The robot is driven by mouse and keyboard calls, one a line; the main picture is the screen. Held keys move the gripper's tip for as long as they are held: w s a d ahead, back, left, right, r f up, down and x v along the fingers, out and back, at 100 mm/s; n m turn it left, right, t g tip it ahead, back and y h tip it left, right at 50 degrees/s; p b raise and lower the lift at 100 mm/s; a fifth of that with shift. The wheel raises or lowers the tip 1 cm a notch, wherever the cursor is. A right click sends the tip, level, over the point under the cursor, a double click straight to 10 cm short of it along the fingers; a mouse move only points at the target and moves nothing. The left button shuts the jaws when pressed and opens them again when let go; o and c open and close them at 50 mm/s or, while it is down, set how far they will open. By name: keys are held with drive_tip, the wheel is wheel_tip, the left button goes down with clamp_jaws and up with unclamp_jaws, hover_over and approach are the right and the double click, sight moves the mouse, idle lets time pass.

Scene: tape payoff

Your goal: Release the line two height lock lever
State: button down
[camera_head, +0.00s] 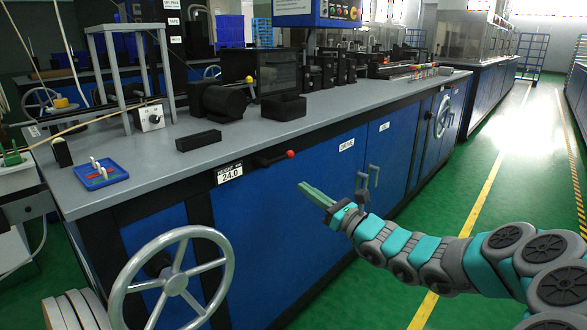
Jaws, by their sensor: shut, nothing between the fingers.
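A black lever (269,159) with a red ball knob (291,154) sticks out from the front edge of the near blue machine, below its grey top. A small display (229,173) reading 24.0 is just left of the lever. I cannot read any line number there. My gripper (307,188) has green fingers pointing left, shut and empty. In the picture it is below and slightly right of the red knob, apart from it. A large grey handwheel (172,235) is on the machine front, lower left of the lever.
The grey worktop (240,140) carries a black block (198,140), a blue tray (100,173) and a black motor-like unit (222,104). Blue cabinet doors (345,180) have protruding handles (373,172). Green floor with a yellow line (482,205) is open to the right.

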sight(286, 157)
drive_tip(key=w+a+r, duration=0.3)
drive_tip(key=a+r, duration=0.1)
drive_tip(key=shift+r+p, duration=0.15)
drive_tip(key=shift+p, duration=0.3)
drive_tip(key=shift+w+d+r+n+g+b, duration=0.15)
drive_tip(key=shift+r+n+b, duration=0.1)
drive_tip(key=shift+n, duration=0.4)
drive_tip(key=shift+w+r+n+g+b, duration=0.15)
drive_tip(key=shift+r+n, duration=0.1)
drive_tip(key=shift+n, duration=0.4)
drive_tip(key=shift+r+n+y, duration=0.3)
drive_tip(key=shift+n, duration=0.3)
drive_tip(key=s+a+r+n+g+b, duration=0.2)
drive_tip(key=r+n+b, duration=0.4)
drive_tip(key=n, duration=1)
drive_tip(key=shift+s+a+r+n+g+b, duration=0.15)
drive_tip(key=shift+s+n+g+b, duration=0.3)
drive_tip(key=shift+g+b, duration=0.75)
drive_tip(key=shift+s, duration=0.15)
